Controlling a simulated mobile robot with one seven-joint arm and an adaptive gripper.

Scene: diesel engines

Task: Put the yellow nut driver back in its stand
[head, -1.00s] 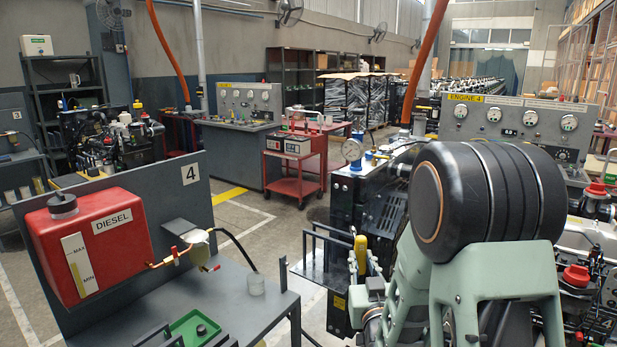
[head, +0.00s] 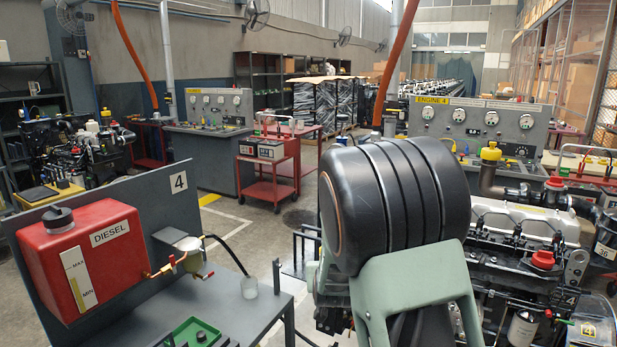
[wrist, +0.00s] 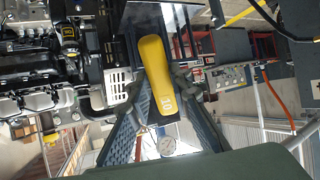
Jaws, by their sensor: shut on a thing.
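The yellow nut driver (wrist: 157,75), its handle marked 10, is between the fingers of my gripper (wrist: 155,88) in the wrist view. My gripper is shut on its handle, and the far end of the tool is not clear. In the head view my large black and green arm covers my gripper and the nut driver. I cannot make out the nut driver's stand in either view.
A diesel engine (head: 525,225) with red and yellow caps stands close on the right, beside my arm. A bench with a red diesel tank (head: 85,250) and a green tray (head: 195,333) is at left. A red trolley (head: 268,170) stands behind on open floor.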

